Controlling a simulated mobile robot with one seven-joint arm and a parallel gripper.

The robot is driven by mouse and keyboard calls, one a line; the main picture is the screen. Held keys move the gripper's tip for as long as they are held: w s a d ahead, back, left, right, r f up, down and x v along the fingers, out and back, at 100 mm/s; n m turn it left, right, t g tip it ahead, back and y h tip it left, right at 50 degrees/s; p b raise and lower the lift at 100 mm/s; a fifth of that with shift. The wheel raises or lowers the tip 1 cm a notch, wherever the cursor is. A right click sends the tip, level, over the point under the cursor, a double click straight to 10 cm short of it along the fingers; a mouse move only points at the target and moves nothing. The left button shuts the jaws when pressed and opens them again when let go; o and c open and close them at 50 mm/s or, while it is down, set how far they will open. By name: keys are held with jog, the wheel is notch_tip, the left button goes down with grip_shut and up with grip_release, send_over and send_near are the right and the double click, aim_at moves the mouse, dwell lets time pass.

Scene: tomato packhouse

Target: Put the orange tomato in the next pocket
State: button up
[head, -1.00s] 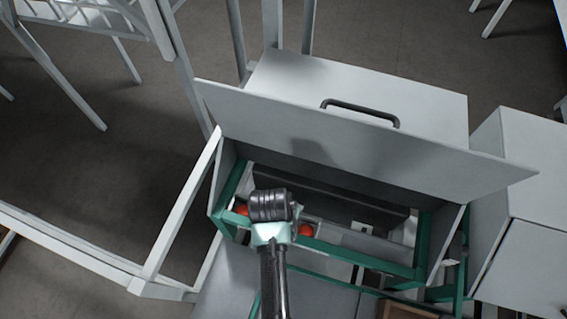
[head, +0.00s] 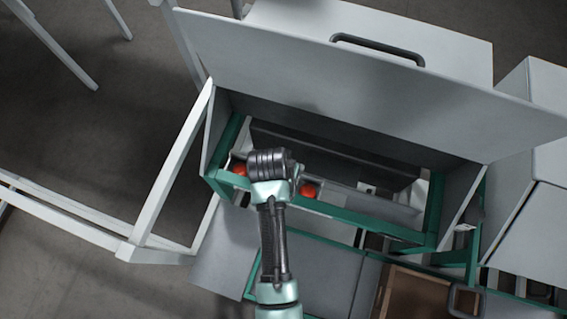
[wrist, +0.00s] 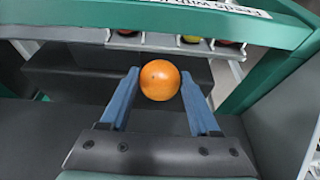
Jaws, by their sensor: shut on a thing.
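The orange tomato (wrist: 159,84) is between the blue fingers of my gripper (wrist: 160,77) in the wrist view. The gripper is shut on it and holds it above a dark surface. Behind the tomato runs a pale grey pocket rail (wrist: 172,45). In it are partly hidden fruits: a red one (wrist: 127,33), a yellow-green one (wrist: 190,39) and another red one (wrist: 225,42). The held tomato is apart from them. In the head view my wrist hides the fingers and the orange tomato. Two red tomatoes show on either side of it, at left (head: 239,168) and right (head: 308,190).
The green frame (head: 340,214) borders the front of the open box. Its raised grey lid (head: 370,90) stands behind my arm. The label (wrist: 225,8) on the green bar is only partly readable. A brown crate (head: 412,292) lies at lower right.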

jog(key=shift+f+b, duration=3.05)
jog(key=shift+f, duration=1.7)
jog(key=shift+s+a+p, duration=0.1)
jog(key=shift+s+p, duration=0.1)
jog(key=shift+p, duration=0.1)
jog(key=o, duration=1)
jog(key=p+v, duration=1.2)
jog(key=p, duration=0.1)
jog(key=shift+r, duration=0.1)
